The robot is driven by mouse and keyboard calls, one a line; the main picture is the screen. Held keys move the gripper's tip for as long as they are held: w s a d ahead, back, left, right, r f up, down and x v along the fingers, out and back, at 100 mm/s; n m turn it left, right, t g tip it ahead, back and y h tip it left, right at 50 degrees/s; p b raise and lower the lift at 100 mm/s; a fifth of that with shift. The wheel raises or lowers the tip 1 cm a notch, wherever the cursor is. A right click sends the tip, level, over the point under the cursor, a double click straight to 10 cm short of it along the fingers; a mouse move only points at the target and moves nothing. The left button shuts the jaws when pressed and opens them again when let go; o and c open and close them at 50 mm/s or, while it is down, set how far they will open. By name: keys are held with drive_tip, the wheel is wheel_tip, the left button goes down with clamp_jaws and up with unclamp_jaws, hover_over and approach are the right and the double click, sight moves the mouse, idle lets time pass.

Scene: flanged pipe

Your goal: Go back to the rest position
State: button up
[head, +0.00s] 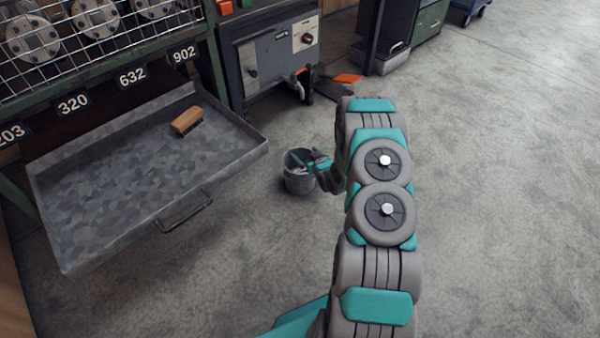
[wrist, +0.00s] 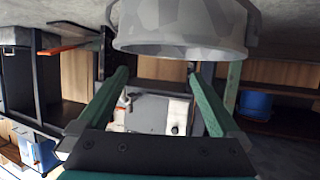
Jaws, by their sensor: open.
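My gripper (head: 310,162) is at the end of my arm, at the upper right of a small grey bucket on the floor. In the head view its teal fingers overlap the rim of the bucket (head: 299,184). In the wrist view my gripper (wrist: 158,74) shows two teal fingers spread wide, with nothing held between them. The mottled grey bucket (wrist: 182,28) fills the top of that view, just beyond the fingertips. I cannot tell whether the fingers touch it. The inside of the bucket is mostly hidden.
A mottled metal tray (head: 110,185) with a wooden brush (head: 186,120) stands at left, below a wire-fronted rack (head: 90,50) with numbered labels. A grey machine cabinet (head: 270,60) is behind the bucket. The concrete floor at right (head: 500,180) is clear.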

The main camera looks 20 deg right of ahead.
drive_tip(key=v, duration=0.3)
drive_tip(key=shift+s+r, duration=0.1)
drive_tip(key=shift+s, duration=0.15)
drive_tip(key=shift+r, duration=0.1)
